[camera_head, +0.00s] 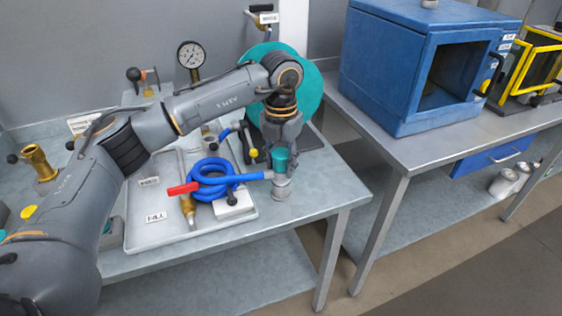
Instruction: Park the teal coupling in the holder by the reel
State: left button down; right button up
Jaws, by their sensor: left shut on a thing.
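My left gripper (282,157) points down near the right end of the near bench. It is shut on the teal coupling (280,161), which shows between its fingers. Directly below the coupling is a grey cylindrical piece (282,188). I cannot tell whether the coupling touches it or sits in it. The blue hose (212,180) lies coiled to the left, and its straight end runs right to this grey piece. The large teal reel (312,96) stands behind my gripper, partly hidden by my arm. My right gripper is not in view.
A pale tray (215,224) holds the coil, a red lever (183,188) and brass parts. A gauge (191,55) and a brass fitting (38,162) stand left. A blue cabinet (400,85) stands on the other bench. A floor gap separates the benches.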

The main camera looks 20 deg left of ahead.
pick_arm(q)
jog(key=shift+f, duration=0.3)
dwell(0.5)
jog(key=c, duration=0.8)
grip_release()
jog(key=shift+o, duration=0.2)
jog(key=shift+c, duration=0.2)
notch_tip(320, 180, up, 10)
jog(key=p, duration=0.6)
